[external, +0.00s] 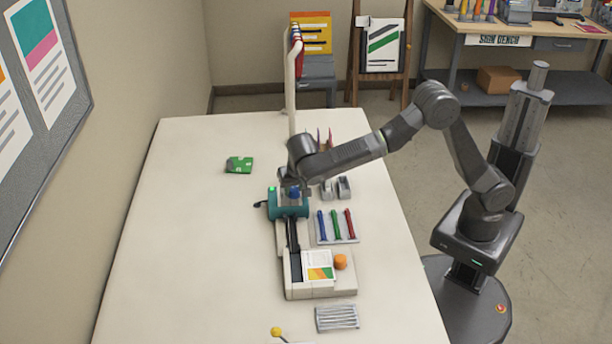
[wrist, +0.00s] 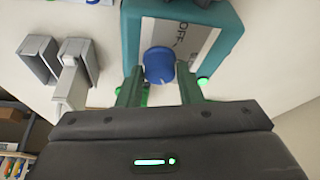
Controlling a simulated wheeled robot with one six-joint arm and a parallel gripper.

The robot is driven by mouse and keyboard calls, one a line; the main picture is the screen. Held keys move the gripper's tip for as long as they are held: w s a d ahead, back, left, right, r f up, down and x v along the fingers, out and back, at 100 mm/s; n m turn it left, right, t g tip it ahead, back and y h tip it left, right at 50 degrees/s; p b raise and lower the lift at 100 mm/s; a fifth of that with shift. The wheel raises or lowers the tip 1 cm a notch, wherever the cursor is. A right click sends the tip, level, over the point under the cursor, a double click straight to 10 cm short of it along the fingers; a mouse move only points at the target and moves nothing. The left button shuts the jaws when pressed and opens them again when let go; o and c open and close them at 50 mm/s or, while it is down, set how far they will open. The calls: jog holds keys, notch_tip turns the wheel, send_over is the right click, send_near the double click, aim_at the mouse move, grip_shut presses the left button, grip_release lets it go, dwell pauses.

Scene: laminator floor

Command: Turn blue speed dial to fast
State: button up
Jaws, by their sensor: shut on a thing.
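The blue speed dial (wrist: 158,65) is a round knob on the pale label plate of the teal laminator (wrist: 225,17). The word "OFF" shows on the plate beside it; other markings are hidden or too small to read. My gripper (wrist: 160,80) is shut on the blue dial, one finger at each side of it. In the external view, my gripper (external: 293,184) points down over the blue dial (external: 294,193) on top of the teal laminator (external: 275,208). Which mark the dial points to cannot be told.
Grey metal holders (external: 344,187) stand right of the laminator. A tray with blue, green and red pens (external: 335,224) lies in front of them. A cream feed tray (external: 295,292) with an orange knob (external: 340,262) is nearer. The table's left side is mostly clear around a green card (external: 239,164).

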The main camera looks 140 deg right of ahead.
jog(key=o, duration=1)
jog(key=shift+c, duration=0.2)
jog(key=v, duration=1.3)
jog(key=shift+r+p, duration=0.3)
jog(key=shift+r, duration=0.05)
jog(key=shift+w, duration=0.15)
jog(key=x, duration=1.3)
jog(key=shift+f+b, duration=0.3)
jog(key=shift+f, duration=0.05)
